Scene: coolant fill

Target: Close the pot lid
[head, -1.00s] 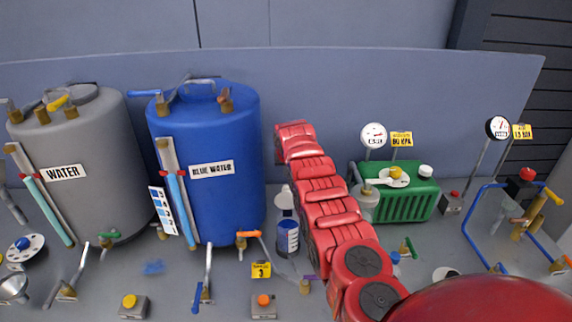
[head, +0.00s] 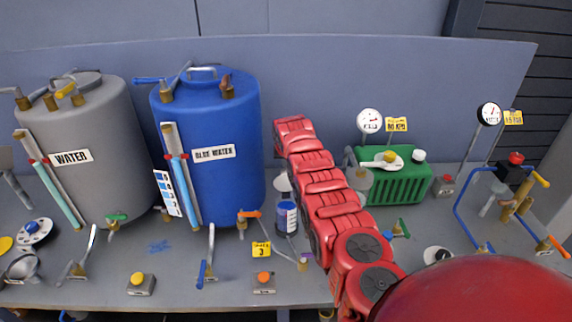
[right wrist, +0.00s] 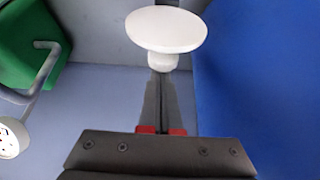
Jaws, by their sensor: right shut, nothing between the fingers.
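In the right wrist view a white disc (right wrist: 166,29), apparently the same piece, lies just beyond the tips of my right gripper (right wrist: 161,85). The fingers are shut and empty; whether they touch the disc I cannot tell. In the head view my red right arm hides the right gripper. My left gripper is not in view.
The blue tank (head: 222,125) stands close to the pot, with a grey tank (head: 112,120) farther left. Valves and a yellow tag (head: 261,249) sit near the pot.

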